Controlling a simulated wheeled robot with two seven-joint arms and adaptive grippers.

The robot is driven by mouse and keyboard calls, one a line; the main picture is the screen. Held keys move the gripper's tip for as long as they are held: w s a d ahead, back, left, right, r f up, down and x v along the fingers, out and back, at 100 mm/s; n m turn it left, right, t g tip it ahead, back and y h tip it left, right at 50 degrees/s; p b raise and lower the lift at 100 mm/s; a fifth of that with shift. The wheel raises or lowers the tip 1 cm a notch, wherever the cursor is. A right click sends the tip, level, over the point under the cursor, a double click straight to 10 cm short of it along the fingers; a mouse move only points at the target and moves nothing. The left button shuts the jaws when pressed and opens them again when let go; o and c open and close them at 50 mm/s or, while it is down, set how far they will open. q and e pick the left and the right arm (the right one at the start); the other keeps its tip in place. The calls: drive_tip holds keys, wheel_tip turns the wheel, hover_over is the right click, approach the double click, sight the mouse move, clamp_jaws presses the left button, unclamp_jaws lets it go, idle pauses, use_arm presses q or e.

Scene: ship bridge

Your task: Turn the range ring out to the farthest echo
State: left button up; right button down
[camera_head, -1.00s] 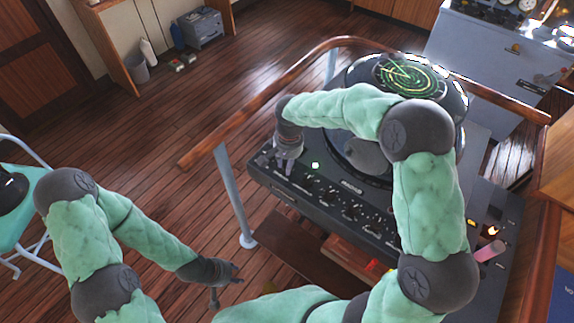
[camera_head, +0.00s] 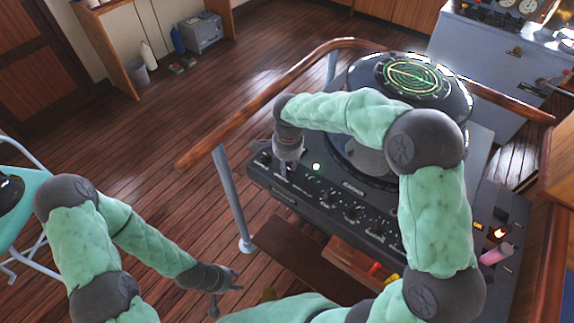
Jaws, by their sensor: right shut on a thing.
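The radar console has a round screen (camera_head: 412,78) with green rings on top and a row of knobs along its sloped black front panel (camera_head: 335,205). My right gripper (camera_head: 284,169) points down at the left end of this panel and is shut on a knob there, which its fingers mostly hide. A small green light (camera_head: 316,167) glows just right of the gripper. My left gripper (camera_head: 226,290) hangs low over the floor at the lower left, away from the console; its fingers are apart and hold nothing.
A wooden handrail (camera_head: 262,98) on a grey post (camera_head: 230,195) runs around the console's left and back. A pink cylinder (camera_head: 496,254) stands by lit buttons at right. An open drawer (camera_head: 350,262) juts out below the panel.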

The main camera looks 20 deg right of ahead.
sight(288, 168)
idle(0.4)
drive_tip(key=c, duration=1)
unclamp_jaws()
drive_tip(key=r, duration=1.2)
drive_tip(key=shift+s, duration=0.25)
